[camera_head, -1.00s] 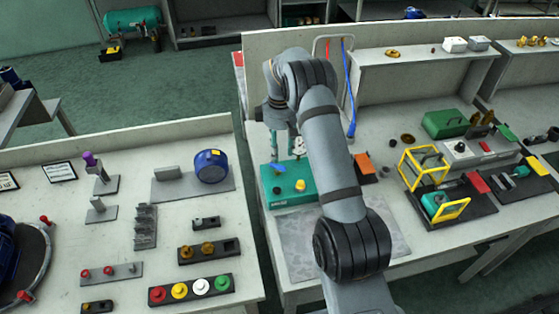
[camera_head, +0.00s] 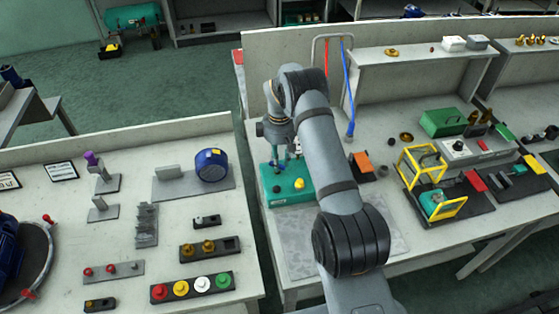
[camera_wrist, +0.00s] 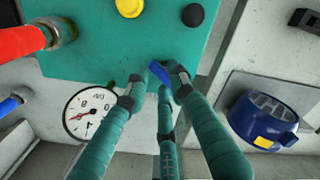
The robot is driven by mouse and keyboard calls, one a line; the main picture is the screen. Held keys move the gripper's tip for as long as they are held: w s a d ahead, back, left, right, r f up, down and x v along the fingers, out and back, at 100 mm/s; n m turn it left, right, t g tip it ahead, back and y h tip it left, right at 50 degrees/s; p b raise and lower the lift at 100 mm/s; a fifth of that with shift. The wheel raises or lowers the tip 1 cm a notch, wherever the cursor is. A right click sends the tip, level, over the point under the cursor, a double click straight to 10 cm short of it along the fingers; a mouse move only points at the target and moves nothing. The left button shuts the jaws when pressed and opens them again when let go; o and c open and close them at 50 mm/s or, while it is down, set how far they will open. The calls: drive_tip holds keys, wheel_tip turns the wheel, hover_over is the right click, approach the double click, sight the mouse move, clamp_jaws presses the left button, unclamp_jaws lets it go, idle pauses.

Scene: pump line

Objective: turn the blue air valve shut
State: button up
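The blue air valve's handle (camera_wrist: 160,73) is a small blue lever on the teal box. In the wrist view it lies between my gripper's left and right fingertips (camera_wrist: 156,77), close to the right one; I cannot tell whether they touch. The fingers are spread apart and the third finger is below the lever. In the head view my gripper (camera_head: 281,160) is low over the back of the teal box (camera_head: 290,199), and the lever is mostly hidden by it. The teal box also fills the top of the wrist view (camera_wrist: 90,55).
A yellow knob (camera_wrist: 130,7) and a black knob (camera_wrist: 193,15) stand on the box. A round gauge (camera_wrist: 90,112), a red hose end (camera_wrist: 20,42) and a blue hose end (camera_wrist: 10,105) are beside it. An orange block (camera_head: 362,163) stands to its right.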

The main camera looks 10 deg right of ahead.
clamp_jaws()
drive_tip(key=shift+f+m+b, duration=0.1)
drive_tip(key=shift+m+b, duration=0.2)
drive_tip(key=shift+b, duration=0.15)
drive_tip(key=m+b, duration=0.3)
drive_tip(key=shift+s+f+m+b, duration=0.1)
drive_tip(key=shift+f+m+b, duration=0.05)
drive_tip(key=shift+m+b, duration=0.15)
drive_tip(key=m+b, duration=0.2)
drive_tip(key=m, duration=0.1)
drive_tip(key=shift+s, duration=0.1)
drive_tip(key=shift+s+a+r+m+b, duration=0.1)
drive_tip(key=shift+m+b, duration=0.4)
drive_tip(key=shift+m, duration=0.3)
drive_tip(key=shift+a+r+m+b, duration=0.1)
drive_tip(key=shift+m+b, duration=0.4)
drive_tip(key=shift+m, duration=0.3)
drive_tip(key=shift+o, duration=1.7)
unclamp_jaws()
